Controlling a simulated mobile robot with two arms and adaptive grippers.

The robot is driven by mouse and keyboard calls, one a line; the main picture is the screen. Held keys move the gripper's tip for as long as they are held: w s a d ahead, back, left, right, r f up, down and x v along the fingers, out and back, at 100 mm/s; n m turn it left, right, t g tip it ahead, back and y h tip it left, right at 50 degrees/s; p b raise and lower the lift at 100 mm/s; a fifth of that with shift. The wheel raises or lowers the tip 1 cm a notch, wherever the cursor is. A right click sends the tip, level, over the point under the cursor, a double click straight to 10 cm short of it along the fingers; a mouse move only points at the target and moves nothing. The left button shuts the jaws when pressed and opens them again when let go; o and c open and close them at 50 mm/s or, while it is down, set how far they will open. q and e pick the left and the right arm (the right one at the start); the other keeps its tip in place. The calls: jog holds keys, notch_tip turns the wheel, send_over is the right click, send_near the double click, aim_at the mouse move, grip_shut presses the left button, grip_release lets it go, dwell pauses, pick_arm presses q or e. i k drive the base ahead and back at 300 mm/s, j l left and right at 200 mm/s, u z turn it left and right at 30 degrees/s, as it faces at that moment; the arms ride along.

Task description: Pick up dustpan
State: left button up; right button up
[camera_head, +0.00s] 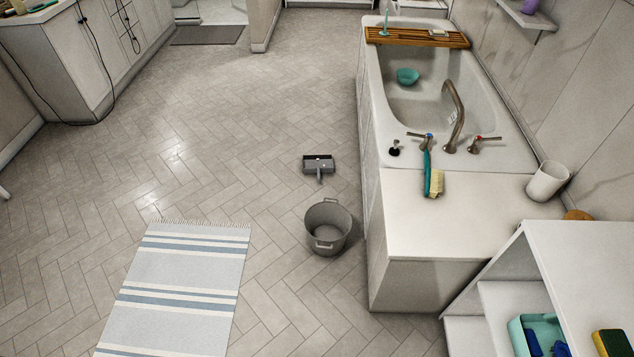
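The dustpan (319,164) is small and grey with a dark back edge. It lies on the tiled floor near the middle of the camera_head view, its short handle pointing toward me. It is left of the bathtub and just behind a grey bucket. Neither of my grippers shows in this view.
The grey bucket (327,227) stands between me and the dustpan. The bathtub (370,110) and its white ledge (430,225) bound the right side. A striped rug (185,280) lies front left. A white cabinet (70,60) stands back left. The floor left of the dustpan is clear.

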aim_at(311, 165)
jog(key=k+z, duration=0.15)
jog(key=z, duration=0.25)
jog(key=k+z, duration=0.15)
jog(key=z, duration=0.2)
jog(key=k+l+z, duration=0.1)
jog(key=z, duration=0.3)
jog(key=k+l+z, duration=0.1)
jog(key=z, duration=0.3)
jog(key=i+j+z, duration=0.1)
jog(key=j+z, duration=0.8)
jog(key=j, duration=0.2)
jog(key=j+z, duration=0.5)
jog(key=k+j, duration=0.1)
jog(key=j, duration=0.4)
jog(key=k+j, duration=0.15)
jog(key=j, duration=0.35)
jog(key=k+j, duration=0.1)
jog(key=j, duration=0.4)
jog(key=k+j, duration=0.1)
jog(key=j, duration=0.4)
jog(key=k+j, duration=0.1)
jog(key=j, duration=0.45)
jog(key=k+j, duration=0.15)
jog(key=j, duration=0.35)
jog(key=k+j, duration=0.1)
jog(key=j, duration=0.4)
